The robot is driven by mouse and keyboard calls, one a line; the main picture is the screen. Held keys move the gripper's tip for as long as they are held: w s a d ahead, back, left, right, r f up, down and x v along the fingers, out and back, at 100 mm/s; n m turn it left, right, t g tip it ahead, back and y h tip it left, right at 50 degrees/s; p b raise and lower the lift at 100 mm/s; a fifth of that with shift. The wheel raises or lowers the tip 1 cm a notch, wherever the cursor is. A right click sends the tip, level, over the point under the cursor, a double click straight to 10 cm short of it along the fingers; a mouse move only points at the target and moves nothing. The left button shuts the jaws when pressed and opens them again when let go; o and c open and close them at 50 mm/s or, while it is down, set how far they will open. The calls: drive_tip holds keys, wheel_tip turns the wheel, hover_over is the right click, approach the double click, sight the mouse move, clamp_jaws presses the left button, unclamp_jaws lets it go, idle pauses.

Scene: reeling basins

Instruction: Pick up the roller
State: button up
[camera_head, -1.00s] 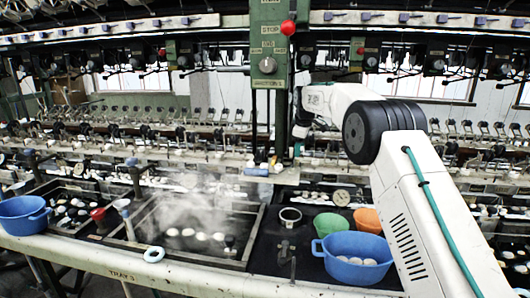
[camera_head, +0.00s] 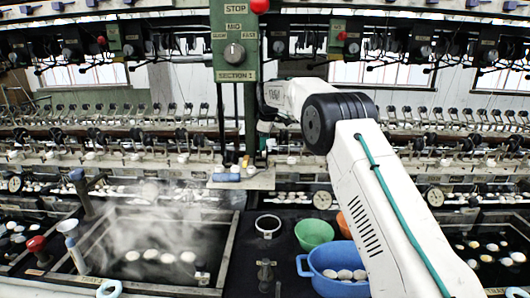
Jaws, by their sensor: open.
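A small pale shelf (camera_head: 262,180) juts out below the green control post. On it lie a blue elongated piece (camera_head: 227,177) and small pieces with yellow and blue on them (camera_head: 244,163). One of these may be the roller; they are too small to tell which. My white arm reaches in from the lower right, and its wrist bends down beside the post. My gripper (camera_head: 262,150) is small and dark, close to the post and above the right part of the shelf. It is open, and I see nothing held in it. Its fingertips are hard to make out against the dark background.
A steaming basin (camera_head: 232,250) with white cocoons is at lower left. A blue tub (camera_head: 318,281) with cocoons, a green bowl (camera_head: 313,233), an orange bowl (camera_head: 352,213) and a metal cup (camera_head: 268,226) stand below the shelf. The control post (camera_head: 234,45) stands beside my wrist.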

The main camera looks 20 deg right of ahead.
drive_tip(key=x, duration=0.4)
drive_tip(key=shift+w+f, duration=0.2)
drive_tip(key=shift+f, duration=0.1)
drive_tip(key=c, duration=0.7)
drive_tip(key=shift+c, duration=0.4)
